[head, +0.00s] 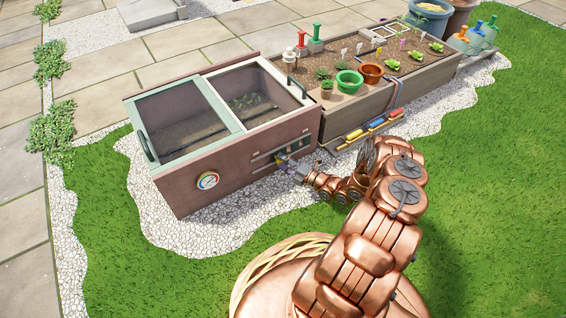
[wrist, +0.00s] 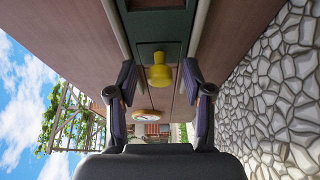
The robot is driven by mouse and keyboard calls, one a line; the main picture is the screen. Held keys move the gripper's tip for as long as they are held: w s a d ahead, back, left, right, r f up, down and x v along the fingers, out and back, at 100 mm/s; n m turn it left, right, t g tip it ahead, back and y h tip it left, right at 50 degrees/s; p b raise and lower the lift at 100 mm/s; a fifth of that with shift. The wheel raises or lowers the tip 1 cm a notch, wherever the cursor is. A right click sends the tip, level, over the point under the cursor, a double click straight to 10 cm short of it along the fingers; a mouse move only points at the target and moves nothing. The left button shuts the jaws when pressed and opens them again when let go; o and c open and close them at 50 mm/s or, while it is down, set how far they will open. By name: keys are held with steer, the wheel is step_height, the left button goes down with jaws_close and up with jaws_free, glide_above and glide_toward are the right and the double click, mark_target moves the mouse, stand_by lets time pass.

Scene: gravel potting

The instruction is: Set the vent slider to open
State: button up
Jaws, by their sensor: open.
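The vent slider shows in the wrist view as a yellow knob (wrist: 159,74) on a dark green plate, set between two pale rails. The rails (head: 262,158) run along the front wall of the brown cold frame (head: 230,160) in the head view. My gripper (wrist: 160,82) is open, with one finger on each side of the knob and a visible gap at both sides. No contact shows. In the head view my gripper (head: 286,162) is at the front wall, near the right part of the rails, and hides much of the knob.
A round dial (head: 207,180) sits on the wall left of the rails. A planter (head: 400,90) with pots and seedlings stands to the right, with coloured tools (head: 375,125) along its front. White gravel (head: 180,225) borders the cold frame, and open grass lies in front.

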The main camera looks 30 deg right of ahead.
steer(key=v, duration=1.2)
stand_by(0.4)
